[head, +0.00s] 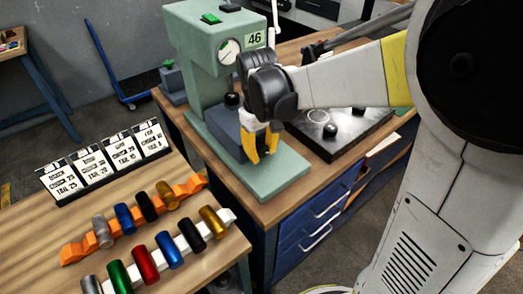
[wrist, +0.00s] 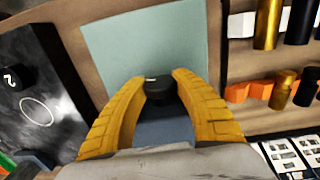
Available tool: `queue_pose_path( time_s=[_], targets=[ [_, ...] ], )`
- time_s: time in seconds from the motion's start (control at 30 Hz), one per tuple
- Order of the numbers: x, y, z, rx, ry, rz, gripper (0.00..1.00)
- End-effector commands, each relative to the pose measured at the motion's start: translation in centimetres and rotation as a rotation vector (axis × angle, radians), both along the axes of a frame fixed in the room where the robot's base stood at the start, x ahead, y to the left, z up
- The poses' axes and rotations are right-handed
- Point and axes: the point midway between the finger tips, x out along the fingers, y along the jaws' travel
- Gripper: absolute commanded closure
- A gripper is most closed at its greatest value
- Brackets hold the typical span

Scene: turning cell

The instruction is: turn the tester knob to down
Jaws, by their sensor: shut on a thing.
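The tester (head: 205,45) is a pale green machine with a round gauge and a "46" label, on a wooden bench. My gripper (head: 262,157) reaches down in front of it, over its pale green base plate (head: 280,182), yellow fingers pointing down. In the wrist view my gripper (wrist: 159,82) is shut on the tester knob (wrist: 159,90), a black round knob with a small pale mark on it. A finger sits on each side of the knob. The knob is hidden behind the fingers in the head view. The setting it points to cannot be read.
A dark plate (head: 340,125) with black knobs lies right of the tester. At the front left a table (head: 40,215) carries an orange rack (head: 75,252) and a white rack (head: 184,247) with coloured cylinders. Label cards (head: 105,160) stand behind them.

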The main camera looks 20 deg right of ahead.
Motion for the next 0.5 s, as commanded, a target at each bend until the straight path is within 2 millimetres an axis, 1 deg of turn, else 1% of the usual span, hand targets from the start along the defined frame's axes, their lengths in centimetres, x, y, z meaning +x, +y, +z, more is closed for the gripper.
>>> queue_pose_path(
  time_s=[0.27,0.5],
  targets=[
    [-0.04,0.17,0.01,-0.171,-0.054,0.006,0.99],
    [0.0,0.15,-0.14,-0.385,-0.126,0.006,0.99]
  ],
)
